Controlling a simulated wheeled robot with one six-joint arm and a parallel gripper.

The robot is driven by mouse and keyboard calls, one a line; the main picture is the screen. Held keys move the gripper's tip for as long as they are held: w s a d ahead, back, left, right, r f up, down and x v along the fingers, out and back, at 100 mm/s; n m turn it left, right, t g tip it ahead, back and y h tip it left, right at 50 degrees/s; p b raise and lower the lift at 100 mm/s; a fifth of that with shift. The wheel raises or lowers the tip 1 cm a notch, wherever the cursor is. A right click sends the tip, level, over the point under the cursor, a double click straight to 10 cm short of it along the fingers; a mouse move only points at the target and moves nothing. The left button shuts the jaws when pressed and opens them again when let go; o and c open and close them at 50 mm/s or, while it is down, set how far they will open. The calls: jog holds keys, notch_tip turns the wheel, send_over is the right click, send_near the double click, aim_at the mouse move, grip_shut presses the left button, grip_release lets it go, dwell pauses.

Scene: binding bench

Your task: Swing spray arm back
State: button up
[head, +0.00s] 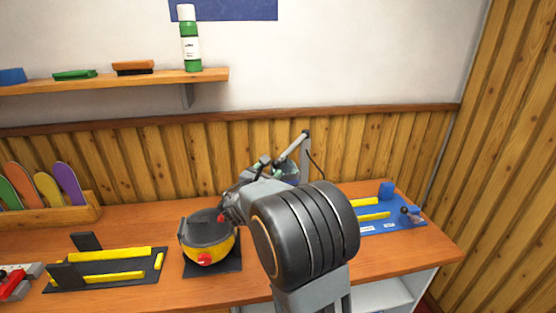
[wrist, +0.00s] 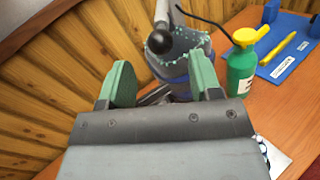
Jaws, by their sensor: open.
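The spray arm (head: 293,146) is a light grey bar on an upright grey post, behind my arm in the head view. In the wrist view the spray arm (wrist: 162,14) comes down from the top edge to a black ball knob (wrist: 160,42). The knob lies beyond my fingertips, over a grey-blue basin (wrist: 178,68) with a teal-speckled rim. My gripper (wrist: 160,78) is open, its two green fingers spread with nothing held between them. The knob appears roughly in line with the gap. In the head view my own arm hides much of the basin.
A green bottle with a yellow cap (wrist: 240,62) stands close right of the basin. A blue mat (wrist: 290,50) lies farther right. A yellow and black pot (head: 208,240) sits left of my arm. Wood panelling (head: 160,155) closes the back.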

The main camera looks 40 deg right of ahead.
aim_at(275, 164)
jog(key=p+x, duration=0.1)
jog(key=x, duration=0.7)
jog(key=shift+p, duration=0.4)
grip_shut()
